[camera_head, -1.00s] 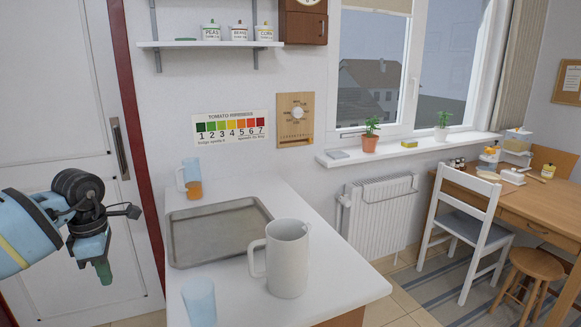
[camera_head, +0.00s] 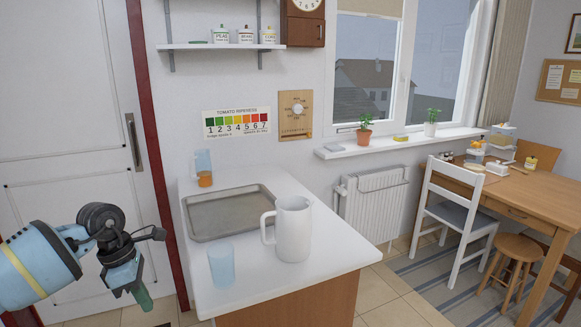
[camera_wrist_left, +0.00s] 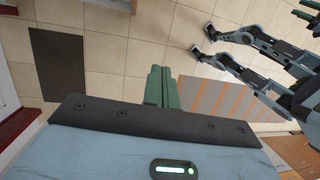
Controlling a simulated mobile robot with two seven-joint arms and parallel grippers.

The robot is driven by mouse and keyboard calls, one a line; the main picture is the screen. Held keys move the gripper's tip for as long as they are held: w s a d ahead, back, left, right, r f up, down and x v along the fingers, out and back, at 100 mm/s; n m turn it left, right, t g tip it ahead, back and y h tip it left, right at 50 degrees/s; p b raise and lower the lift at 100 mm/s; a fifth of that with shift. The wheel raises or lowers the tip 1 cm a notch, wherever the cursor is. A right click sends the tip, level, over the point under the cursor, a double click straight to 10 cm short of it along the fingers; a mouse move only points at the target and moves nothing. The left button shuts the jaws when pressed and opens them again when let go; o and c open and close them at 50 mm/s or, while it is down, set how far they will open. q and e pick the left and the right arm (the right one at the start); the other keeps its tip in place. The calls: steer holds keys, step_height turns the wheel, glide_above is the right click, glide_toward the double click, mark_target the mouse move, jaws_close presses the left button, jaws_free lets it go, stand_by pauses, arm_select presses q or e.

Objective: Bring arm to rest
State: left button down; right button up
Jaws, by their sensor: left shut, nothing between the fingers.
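My left arm comes in from the left in the head view. Its gripper (camera_head: 144,298) points down in front of the white door, left of the white counter and clear of it. The green fingers also show in the left wrist view (camera_wrist_left: 157,85), pressed together with nothing between them, above the tiled floor. My right gripper does not show in the head view.
The counter (camera_head: 320,250) holds a metal tray (camera_head: 225,215), a white pitcher (camera_head: 293,232), a blue cup (camera_head: 221,264) and a glass with orange contents (camera_head: 204,170). The white door (camera_head: 75,130) stands behind my left arm. A chair (camera_head: 455,215), stool (camera_head: 508,260) and table (camera_head: 535,195) are at right.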

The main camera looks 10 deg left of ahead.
arm_select(q)
steer(key=s+d+f+n+t+h, duration=0.25)
steer(key=d+n+h, duration=0.25)
steer(key=d, duration=0.5)
steer(key=s+d+f+n+t+h+p, duration=0.1)
steer(key=s+d+f+n+t+h, duration=0.2)
steer(key=d+n, duration=0.45)
steer(key=s+d+f+n+t+h, duration=0.1)
steer(key=s+d+n+t+h, duration=0.2)
steer(key=d+h, duration=0.55)
steer(key=s+a+f+n+y, duration=0.3)
steer(key=s+f+n+y, duration=0.5)
steer(key=s+f+n, duration=0.3)
steer(key=s+a+f+n+y+p, duration=0.1)
steer(key=s+a+f+n+y, duration=0.2)
steer(key=s+f+n+y, duration=0.6)
steer(key=s+f+n, duration=0.1)
steer(key=s+n, duration=0.2)
steer(key=n, duration=0.6)
steer(key=shift+s+a+f, duration=0.35)
steer(key=shift+s+a, duration=0.05)
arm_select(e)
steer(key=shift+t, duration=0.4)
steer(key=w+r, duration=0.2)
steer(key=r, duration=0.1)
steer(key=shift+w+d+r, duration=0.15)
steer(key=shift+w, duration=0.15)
